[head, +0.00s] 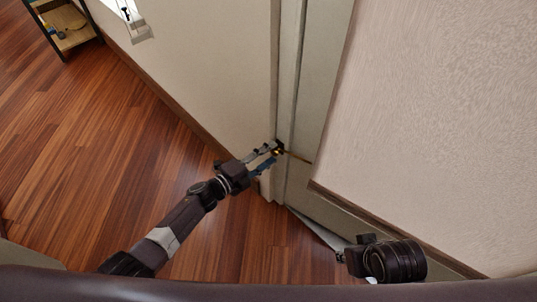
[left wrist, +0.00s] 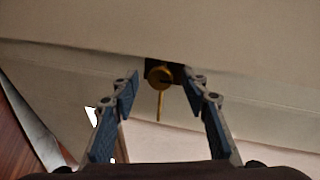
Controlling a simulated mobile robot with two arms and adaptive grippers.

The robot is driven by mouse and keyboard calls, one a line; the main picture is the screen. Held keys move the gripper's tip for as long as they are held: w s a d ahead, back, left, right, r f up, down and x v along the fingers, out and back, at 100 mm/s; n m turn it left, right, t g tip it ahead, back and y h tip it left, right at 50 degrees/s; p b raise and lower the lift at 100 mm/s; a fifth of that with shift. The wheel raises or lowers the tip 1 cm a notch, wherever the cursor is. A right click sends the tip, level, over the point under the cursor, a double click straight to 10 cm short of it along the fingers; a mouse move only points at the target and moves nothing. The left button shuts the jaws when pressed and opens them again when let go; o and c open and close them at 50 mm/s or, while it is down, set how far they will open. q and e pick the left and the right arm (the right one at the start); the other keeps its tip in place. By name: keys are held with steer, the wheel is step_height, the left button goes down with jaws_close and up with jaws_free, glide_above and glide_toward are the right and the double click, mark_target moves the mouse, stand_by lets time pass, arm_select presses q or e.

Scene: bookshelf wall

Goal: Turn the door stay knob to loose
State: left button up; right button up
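The door stay knob (left wrist: 160,76) is a small round brass piece on a dark mount, with a thin brass rod extending down from it in the left wrist view. In the head view the knob (head: 278,150) is tiny, at the pale door frame just beyond my left fingertips. My left gripper (head: 268,155) is open and points at it. In the left wrist view the blue-padded fingers (left wrist: 161,88) stand apart, one to each side of the knob, with nothing gripped. My right wrist (head: 360,250) is low at right in the head view; its fingers cannot be made out.
A pale door frame (head: 286,80) runs up the middle, with a textured wall panel (head: 430,110) at right. A cream wall (head: 200,60) with brown skirting is at left. A small shelf (head: 75,38) stands far left. The wooden floor (head: 90,130) is clear.

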arm_select(q)
steer(key=v, duration=1.2)
stand_by(0.5)
